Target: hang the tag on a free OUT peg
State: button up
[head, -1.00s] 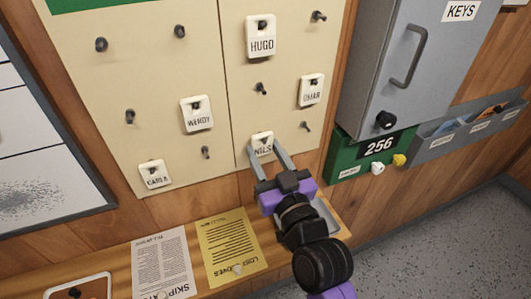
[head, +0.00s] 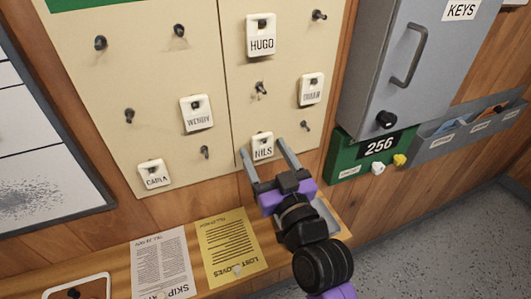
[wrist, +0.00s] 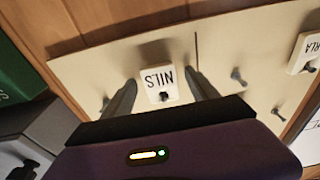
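The white NILS tag (head: 262,140) hangs on a peg low on the right half of the cream board; it also shows upside down in the wrist view (wrist: 158,86). My gripper (head: 262,148) is open, one finger on each side of this tag, with gaps showing in the wrist view (wrist: 161,82). Bare pegs on the right half are at the top right (head: 319,15), the middle (head: 260,88) and the lower right (head: 305,125). Bare pegs on the left half include the top ones (head: 101,43) (head: 179,31). No OUT label is visible.
HUGO (head: 262,40), OMAR (head: 311,90), WENDY (head: 197,114) and CARLA (head: 154,174) tags occupy other pegs. A grey key cabinet (head: 388,60) and green box (head: 345,155) stand out at the right. A wooden ledge (head: 205,283) with papers runs below.

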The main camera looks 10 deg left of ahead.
jog(key=r+b+v, duration=0.1)
jog(key=b+v, duration=0.1)
jog(key=v, duration=0.5)
jog(key=shift+s+d+f+b, duration=0.25)
jog(key=shift+s+f+b, duration=0.15)
jog(key=shift+f, duration=0.15)
jog(key=s+d+f+m+t+h, duration=0.2)
jog(key=s+d+f+m+h, duration=0.15)
jog(key=s+d, duration=0.35)
jog(key=s+d+f+m+t+h, duration=0.25)
jog(key=s+d+h, duration=0.2)
jog(key=d, duration=0.45)
jog(key=s+d+f+g+h, duration=0.1)
jog(key=s+d+f+g, duration=0.1)
jog(key=s, duration=0.5)
jog(key=s+d+f+g+h, duration=0.1)
jog(key=s+d, duration=0.3)
jog(key=s, duration=0.4)
jog(key=s+d+f+g, duration=0.2)
jog(key=s+d+f, duration=0.1)
jog(key=s, duration=0.4)
jog(key=shift+s+d+f+m+g+h, duration=0.15)
jog(key=shift+s+f+m+g+h, duration=0.2)
jog(key=shift+s+f+m+h, duration=0.1)
